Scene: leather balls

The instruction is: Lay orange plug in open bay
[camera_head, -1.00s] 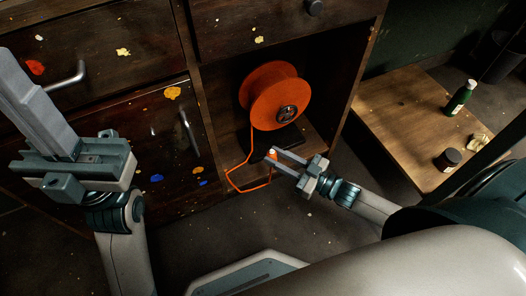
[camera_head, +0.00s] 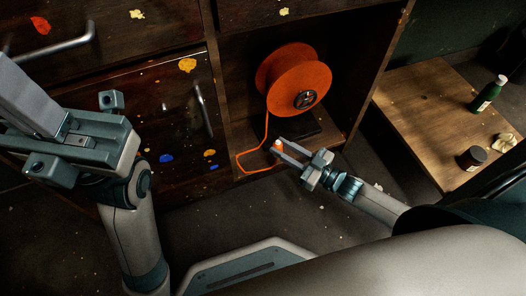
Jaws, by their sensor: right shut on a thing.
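The open bay (camera_head: 348,97) is the open compartment in the dark wooden cabinet. An orange cable reel (camera_head: 289,79) stands in it on a dark base, and its orange cable (camera_head: 264,130) hangs down and loops near the bay's front edge. My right gripper (camera_head: 281,151) is at the front of the bay, below the reel, shut on the small orange plug (camera_head: 277,146), which shows pale and orange between the fingertips. The fingers hide most of the plug. My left gripper (camera_head: 32,100) is raised at the left, away from the bay; its finger gap is not clear.
Closed drawers and a paint-spotted door (camera_head: 170,115) with metal handles are left of the bay. At right, a low wooden board (camera_head: 425,105) bears a green bottle (camera_head: 489,94), a dark jar (camera_head: 472,158) and a pale crumpled item (camera_head: 504,143). The floor in front is mostly clear.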

